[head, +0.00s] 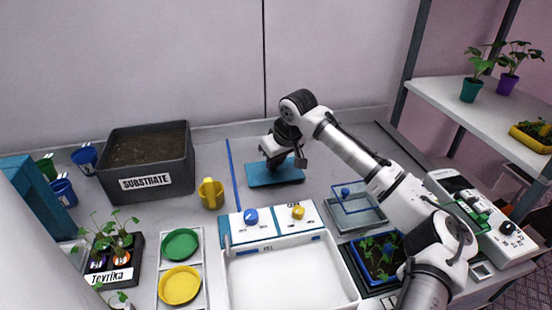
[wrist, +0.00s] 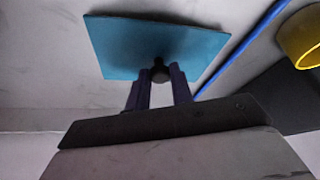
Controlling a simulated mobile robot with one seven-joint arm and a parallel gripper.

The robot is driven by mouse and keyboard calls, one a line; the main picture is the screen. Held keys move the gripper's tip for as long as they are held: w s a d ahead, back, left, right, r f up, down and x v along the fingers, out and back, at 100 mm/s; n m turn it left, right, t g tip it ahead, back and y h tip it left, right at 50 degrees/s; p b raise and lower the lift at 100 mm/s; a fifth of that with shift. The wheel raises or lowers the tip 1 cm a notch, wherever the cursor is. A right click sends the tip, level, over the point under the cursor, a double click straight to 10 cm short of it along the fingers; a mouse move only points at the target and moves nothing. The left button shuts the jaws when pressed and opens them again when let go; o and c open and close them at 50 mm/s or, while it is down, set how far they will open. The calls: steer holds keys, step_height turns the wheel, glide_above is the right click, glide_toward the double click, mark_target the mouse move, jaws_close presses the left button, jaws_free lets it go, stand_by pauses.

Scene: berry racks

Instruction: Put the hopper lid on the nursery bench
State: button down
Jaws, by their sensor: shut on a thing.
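The hopper lid (head: 262,180) is a flat blue plate near the back middle of the nursery bench (head: 340,150). In the wrist view the lid (wrist: 125,45) shows a small dark knob (wrist: 160,68) near its edge. My gripper (head: 287,164) is over the lid, and in the wrist view its fingers (wrist: 160,80) are shut on that knob. The lid looks level and on or very close to the grey bench top (wrist: 40,60); whether it touches cannot be told.
A blue strip (head: 233,175) runs left of the lid, with a yellow cup (head: 210,194) beyond it. A dark substrate bin (head: 180,165) stands at back left. A white open tray (head: 285,275) with blue and yellow knobs is in front. Bench right of the lid is partly clear.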

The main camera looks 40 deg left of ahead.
steer(key=c, duration=1.2)
jaws_free()
steer(key=shift+f, duration=0.1)
steer(key=shift+c, duration=0.2)
steer(key=b+v, duration=0.2)
steer(key=v, duration=1)
steer(key=shift+r, duration=0.25)
